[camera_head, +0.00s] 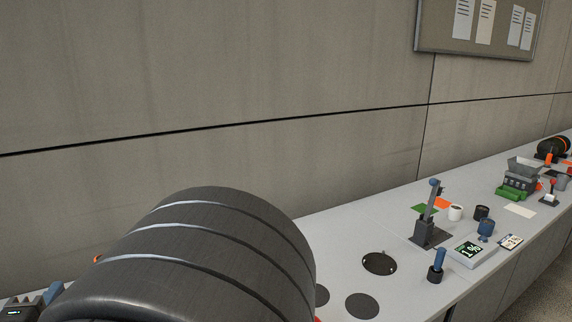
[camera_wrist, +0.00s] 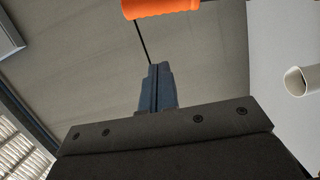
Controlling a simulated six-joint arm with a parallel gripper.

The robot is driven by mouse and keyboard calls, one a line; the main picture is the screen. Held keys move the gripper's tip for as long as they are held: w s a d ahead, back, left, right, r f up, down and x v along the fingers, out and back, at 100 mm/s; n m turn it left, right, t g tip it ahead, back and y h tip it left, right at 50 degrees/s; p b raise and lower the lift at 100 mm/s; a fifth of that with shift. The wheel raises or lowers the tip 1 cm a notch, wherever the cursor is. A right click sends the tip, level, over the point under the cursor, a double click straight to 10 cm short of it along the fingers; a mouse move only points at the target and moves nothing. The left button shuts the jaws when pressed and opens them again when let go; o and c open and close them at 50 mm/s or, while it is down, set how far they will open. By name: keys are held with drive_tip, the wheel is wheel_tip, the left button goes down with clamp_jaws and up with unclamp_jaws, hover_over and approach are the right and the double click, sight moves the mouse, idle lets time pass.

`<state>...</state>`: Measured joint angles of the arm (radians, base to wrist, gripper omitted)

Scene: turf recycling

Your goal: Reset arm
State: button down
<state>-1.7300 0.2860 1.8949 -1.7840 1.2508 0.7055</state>
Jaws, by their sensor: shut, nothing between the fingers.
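My gripper (camera_wrist: 159,68) shows in the wrist view with its two dark fingers together, shut and empty. It is raised against the plain wall, touching nothing that I can see.
A grey bench (camera_head: 405,282) runs along the wall, with holes, a small stand (camera_head: 430,232), a scale (camera_head: 471,250) and a green tray (camera_head: 510,193). A large dark banded body blocks the lower left. An orange cylinder (camera_wrist: 158,8) and white tube (camera_wrist: 301,80) show in the wrist view.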

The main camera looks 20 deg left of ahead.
drive_tip(key=v, duration=0.7)
drive_tip(key=w+a, duration=0.2)
drive_tip(key=w, duration=0.9)
drive_tip(key=s+a+f+n+t+y, duration=0.1)
drive_tip(key=s+a+f+n+y, duration=0.2)
drive_tip(key=s+a+f+n, duration=0.4)
drive_tip(key=shift+a+f+n, duration=0.35)
drive_tip(key=shift+f+n, duration=0.9)
drive_tip(key=shift+n, duration=1.95)
drive_tip(key=shift+s, duration=0.1)
